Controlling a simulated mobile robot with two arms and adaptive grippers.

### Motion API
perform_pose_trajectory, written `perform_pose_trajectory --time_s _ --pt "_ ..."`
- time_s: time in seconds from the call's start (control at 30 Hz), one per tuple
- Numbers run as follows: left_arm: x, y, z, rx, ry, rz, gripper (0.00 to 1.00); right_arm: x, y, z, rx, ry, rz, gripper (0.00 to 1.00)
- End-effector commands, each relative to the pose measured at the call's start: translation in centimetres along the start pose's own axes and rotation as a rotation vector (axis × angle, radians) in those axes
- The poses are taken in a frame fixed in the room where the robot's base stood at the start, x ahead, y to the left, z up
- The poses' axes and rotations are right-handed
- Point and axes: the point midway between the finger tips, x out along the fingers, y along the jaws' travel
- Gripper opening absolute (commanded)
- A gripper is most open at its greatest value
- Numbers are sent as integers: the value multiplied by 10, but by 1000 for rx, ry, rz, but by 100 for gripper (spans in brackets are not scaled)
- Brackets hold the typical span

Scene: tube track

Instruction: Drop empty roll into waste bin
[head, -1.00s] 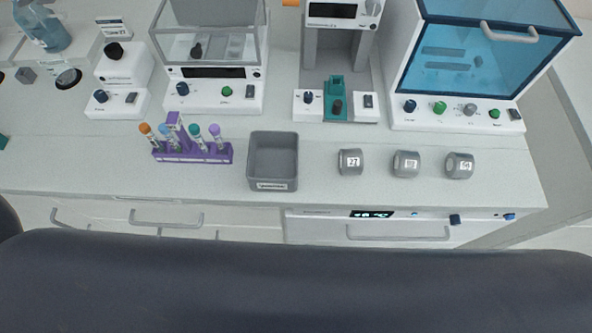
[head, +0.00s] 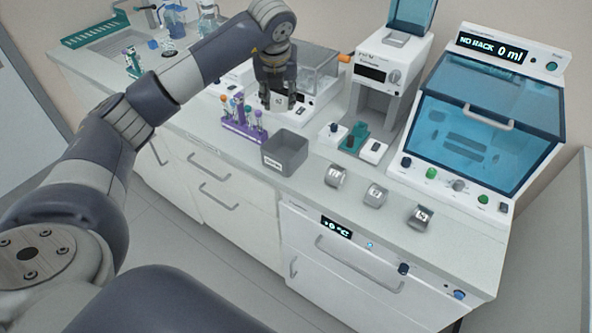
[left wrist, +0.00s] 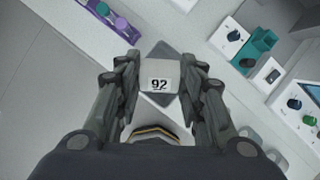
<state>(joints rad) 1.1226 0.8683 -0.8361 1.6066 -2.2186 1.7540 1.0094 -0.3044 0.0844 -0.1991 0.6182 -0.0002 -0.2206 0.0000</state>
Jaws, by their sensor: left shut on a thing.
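My left gripper (head: 278,92) is shut on a small light grey roll (head: 279,101) and holds it up in the air, above and behind the grey bin in the picture. In the left wrist view the roll (left wrist: 159,78) sits between both fingers, its label "92" facing the camera. The open-topped grey bin (head: 276,162) stands on the counter with a white label on its front. In the left wrist view a dark grey patch shows beyond the roll; it is probably the bin. My right gripper is not in view.
A purple rack (head: 243,131) with several capped tubes stands left of the bin. Three numbered grey rolls (head: 336,175) (head: 375,194) (head: 421,217) lie to its right along the counter front. Machines, one with a blue cover (head: 480,130), line the back.

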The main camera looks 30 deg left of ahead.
Motion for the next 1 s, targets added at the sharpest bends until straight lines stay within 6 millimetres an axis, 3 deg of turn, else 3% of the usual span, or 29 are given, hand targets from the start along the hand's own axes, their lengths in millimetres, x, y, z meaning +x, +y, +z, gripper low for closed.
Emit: perform_pose_trajectory --time_s 0.4,0.63,0.97,1.0 --pt "32 3 -12 0 1 1 24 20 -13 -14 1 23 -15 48" --pt "54 3 -22 0 2 1 24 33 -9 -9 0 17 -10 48" --pt "57 3 -23 0 0 0 24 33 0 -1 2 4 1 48" --pt "57 3 -23 0 0 0 40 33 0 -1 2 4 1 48"
